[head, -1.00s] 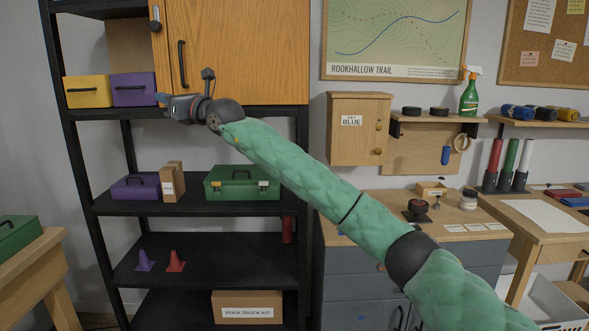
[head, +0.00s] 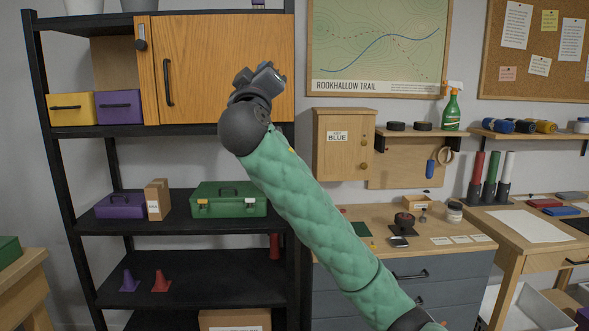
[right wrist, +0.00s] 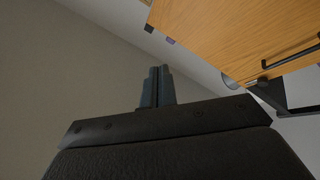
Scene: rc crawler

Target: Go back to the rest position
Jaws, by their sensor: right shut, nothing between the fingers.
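My right arm, in a green quilted sleeve, reaches up from the bottom right across the middle of the head view. My right gripper (head: 270,72) is raised in front of the wooden cabinet door (head: 225,60), apart from the handle as far as I can tell. In the right wrist view its two dark fingers (right wrist: 157,86) are together with nothing between them. The cabinet door (right wrist: 235,35) and its dark handle show at the upper right of that view. My left gripper is not in view.
A black shelf rack (head: 170,229) holds a green toolbox (head: 228,200), purple and yellow boxes, and small cones. A grey drawer cabinet with a wooden top (head: 360,230) stands right of it. A small wall cabinet (head: 343,155) hangs above. A desk (head: 525,245) is at the right.

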